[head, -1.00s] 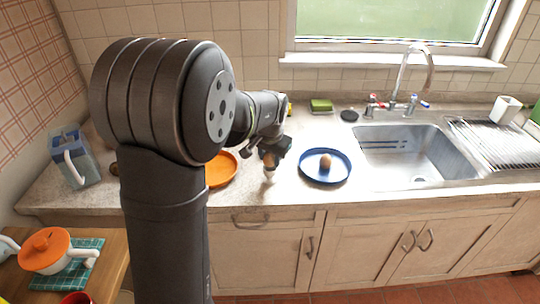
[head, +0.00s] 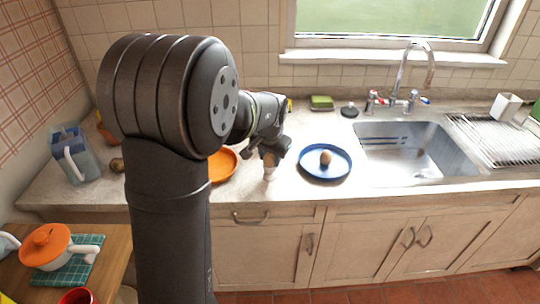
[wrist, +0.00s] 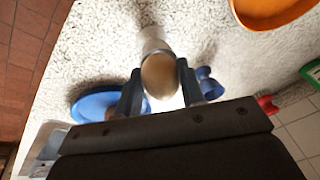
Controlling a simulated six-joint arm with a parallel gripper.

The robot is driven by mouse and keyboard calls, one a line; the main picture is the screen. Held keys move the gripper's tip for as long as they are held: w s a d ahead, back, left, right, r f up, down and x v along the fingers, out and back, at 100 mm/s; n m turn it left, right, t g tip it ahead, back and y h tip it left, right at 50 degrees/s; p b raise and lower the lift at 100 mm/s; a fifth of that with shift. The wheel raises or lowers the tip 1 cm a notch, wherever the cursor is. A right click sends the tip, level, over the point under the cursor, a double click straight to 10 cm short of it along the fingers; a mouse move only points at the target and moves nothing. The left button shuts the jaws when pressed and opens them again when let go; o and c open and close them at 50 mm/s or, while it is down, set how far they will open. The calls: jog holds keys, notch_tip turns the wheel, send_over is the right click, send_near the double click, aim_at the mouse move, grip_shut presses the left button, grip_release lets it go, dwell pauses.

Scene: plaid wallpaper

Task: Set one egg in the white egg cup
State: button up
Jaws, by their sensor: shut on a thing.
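My gripper (wrist: 160,88) is shut on a brown egg (wrist: 160,75), with one dark finger on each side of it. The egg also shows in the head view (head: 269,158), below the gripper. The white egg cup (head: 269,173) stands on the counter directly under the egg. In the wrist view the cup (wrist: 152,36) shows just beyond the egg, which partly hides it. I cannot tell whether the egg touches the cup's rim or sits inside it. Another brown egg (head: 325,158) lies on the blue plate (head: 341,172) to the right.
An orange plate (head: 222,165) lies left of the cup, partly behind my arm. A small blue object (wrist: 208,82) stands near the right finger in the wrist view. The sink (head: 400,150) is at the right.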

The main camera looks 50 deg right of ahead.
jog(key=o, duration=0.7)
jog(key=v, duration=1.7)
jog(key=shift+s+r, duration=0.1)
jog(key=shift+r, duration=0.1)
jog(key=shift+f, duration=0.1)
jog(key=x, duration=1.7)
jog(key=shift+f, duration=0.15)
